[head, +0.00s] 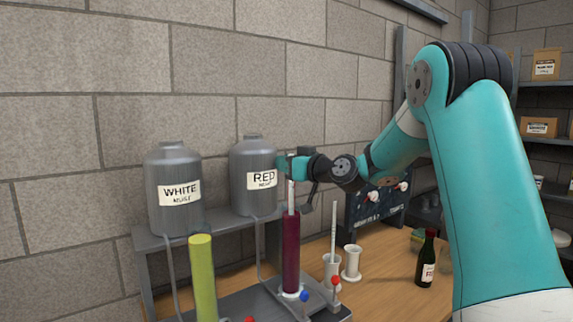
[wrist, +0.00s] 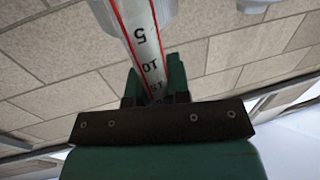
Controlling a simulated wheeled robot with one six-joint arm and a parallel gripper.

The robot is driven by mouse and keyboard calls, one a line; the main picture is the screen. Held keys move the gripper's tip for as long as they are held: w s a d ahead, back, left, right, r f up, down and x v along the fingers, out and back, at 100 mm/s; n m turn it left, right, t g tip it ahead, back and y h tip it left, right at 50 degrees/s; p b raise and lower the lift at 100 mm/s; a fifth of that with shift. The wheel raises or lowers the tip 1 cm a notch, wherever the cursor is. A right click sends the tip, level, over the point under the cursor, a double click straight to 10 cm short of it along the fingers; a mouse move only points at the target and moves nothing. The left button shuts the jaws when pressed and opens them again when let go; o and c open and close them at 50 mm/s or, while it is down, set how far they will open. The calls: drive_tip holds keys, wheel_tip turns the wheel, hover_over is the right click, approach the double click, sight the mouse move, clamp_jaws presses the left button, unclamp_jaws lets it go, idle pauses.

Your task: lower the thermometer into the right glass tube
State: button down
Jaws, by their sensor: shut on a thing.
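The right glass tube (head: 291,255) stands upright, filled with dark red liquid. The left glass tube (head: 203,280) holds yellow-green liquid. My gripper (head: 291,163) is above the right tube, shut on the upper part of the thermometer (head: 291,196), which hangs about upright. Its lower part meets the tube's mouth in the head view; I cannot tell how far inside it is, and its tip is not visible. In the wrist view the thermometer (wrist: 143,45), white with a red edge and scale numbers, runs out from between the jaws (wrist: 155,92).
Grey WHITE (head: 175,215) and RED (head: 253,200) tanks stand on a metal shelf behind the tubes. Right of the red tube are a white cup (head: 332,272) with a thin rod (head: 334,230), another white cup (head: 352,264) and a dark bottle (head: 426,262). Red and blue knobs are in front.

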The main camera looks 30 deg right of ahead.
drive_tip(key=shift+f+b, duration=1.65)
drive_tip(key=shift+b, duration=0.1)
drive_tip(key=c, duration=1)
unclamp_jaws()
drive_tip(key=shift+s, duration=0.1)
drive_tip(key=shift+s+d+f, duration=0.1)
drive_tip(key=shift+s+d, duration=0.1)
drive_tip(key=shift+s, duration=0.15)
drive_tip(key=b+v, duration=0.5)
drive_tip(key=v, duration=1.1)
drive_tip(key=shift+s+b, duration=0.25)
drive_tip(key=shift+b, duration=0.1)
